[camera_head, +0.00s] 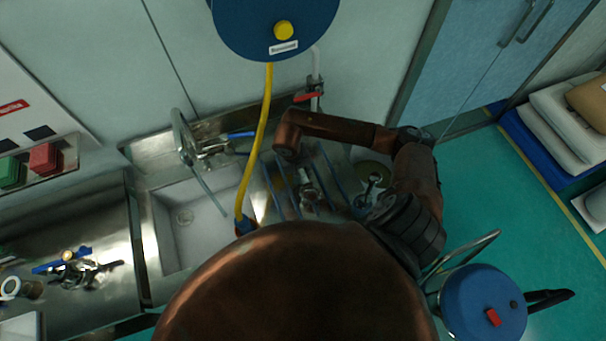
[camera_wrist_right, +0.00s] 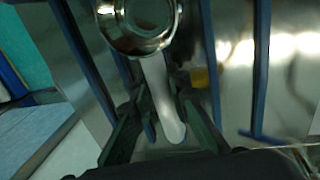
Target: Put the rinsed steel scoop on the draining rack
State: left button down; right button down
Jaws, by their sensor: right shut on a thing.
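The steel scoop shows in the right wrist view, with its round shiny bowl (camera_wrist_right: 138,22) at the top and its pale handle (camera_wrist_right: 160,92) running down between my fingers. My right gripper (camera_wrist_right: 165,112) is shut on the handle. Blue bars of the rack (camera_wrist_right: 262,65) also pass on both sides of the scoop in the wrist view. I cannot tell whether the scoop touches the bars. My left gripper is not in view.
A sink basin (camera_head: 185,220) with a tap (camera_head: 190,145) lies left of the rack. A yellow hose (camera_head: 258,140) hangs between them from a blue reel (camera_head: 275,20). A blue-lidded vessel (camera_head: 482,302) stands at lower right. My copper-coloured body hides the lower middle.

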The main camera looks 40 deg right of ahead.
jog(key=shift+f, duration=0.15)
jog(key=c, duration=1.8)
grip_release()
jog(key=shift+c, duration=0.2)
jog(key=shift+w+r, duration=0.1)
jog(key=shift+r, duration=0.4)
notch_tip(320, 180, up, 11)
jog(key=a+b, duration=0.2)
jog(key=shift+w, duration=0.2)
jog(key=shift+a, duration=0.1)
